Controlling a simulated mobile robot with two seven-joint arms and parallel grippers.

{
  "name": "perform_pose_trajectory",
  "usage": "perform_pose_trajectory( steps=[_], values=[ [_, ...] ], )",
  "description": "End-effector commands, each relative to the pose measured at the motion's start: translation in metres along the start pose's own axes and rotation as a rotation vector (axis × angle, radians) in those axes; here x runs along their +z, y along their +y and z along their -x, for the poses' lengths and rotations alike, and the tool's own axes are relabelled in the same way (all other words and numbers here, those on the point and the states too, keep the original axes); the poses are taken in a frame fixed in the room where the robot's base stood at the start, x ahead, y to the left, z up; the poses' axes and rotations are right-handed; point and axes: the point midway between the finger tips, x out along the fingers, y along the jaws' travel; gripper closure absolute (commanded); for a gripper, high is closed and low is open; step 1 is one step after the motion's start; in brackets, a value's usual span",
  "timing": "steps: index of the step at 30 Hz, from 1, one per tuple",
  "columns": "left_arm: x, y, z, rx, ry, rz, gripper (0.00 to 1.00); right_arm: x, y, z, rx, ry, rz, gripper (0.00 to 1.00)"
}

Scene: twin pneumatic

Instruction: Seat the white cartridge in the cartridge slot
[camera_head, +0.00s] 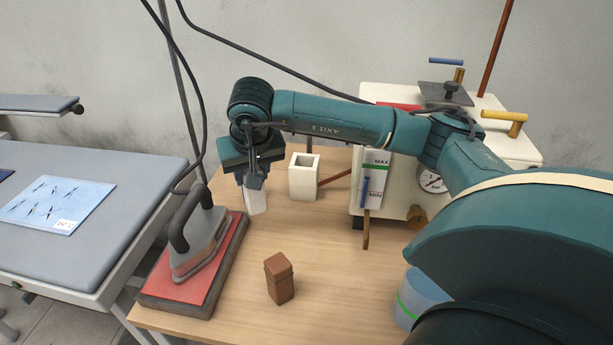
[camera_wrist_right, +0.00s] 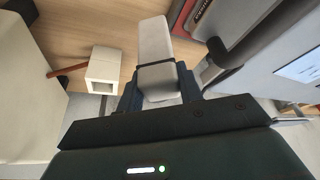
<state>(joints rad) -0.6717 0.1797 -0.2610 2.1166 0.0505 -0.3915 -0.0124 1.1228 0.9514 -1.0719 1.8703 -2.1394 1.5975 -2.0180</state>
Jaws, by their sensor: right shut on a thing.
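The white cartridge (camera_head: 256,203) hangs below my right gripper (camera_head: 254,181), which is shut on its upper part. In the right wrist view the cartridge (camera_wrist_right: 155,42) sticks out from between the fingers of the right gripper (camera_wrist_right: 160,88). A white square block with an open top (camera_head: 304,178), which looks like the cartridge slot, stands on the table to the right of the cartridge and apart from it. The slot (camera_wrist_right: 102,70) also shows in the right wrist view, left of the gripper, with its opening visible. My left gripper is not in view.
An iron (camera_head: 200,240) stands on a red pad (camera_head: 178,283) at the table's left edge. A brown block (camera_head: 279,279) stands on the wooden table (camera_head: 325,250) in front. A cream machine (camera_head: 433,212) with a gauge stands at the right. The table's middle is clear.

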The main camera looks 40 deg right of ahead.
Motion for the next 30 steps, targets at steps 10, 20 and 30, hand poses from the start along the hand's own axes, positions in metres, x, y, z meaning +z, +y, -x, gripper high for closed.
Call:
perform_pose_trajectory(
  steps=[10,20,30],
  values=[
    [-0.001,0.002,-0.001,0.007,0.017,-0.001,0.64,-0.103,0.126,0.008,0.176,0.006,-0.435,0.90],
    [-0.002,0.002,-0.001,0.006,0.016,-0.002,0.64,-0.107,0.158,-0.010,0.221,-0.003,-0.527,0.90],
    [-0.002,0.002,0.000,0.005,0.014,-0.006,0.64,-0.092,0.157,-0.048,0.219,0.000,-0.525,0.90]
  ],
)
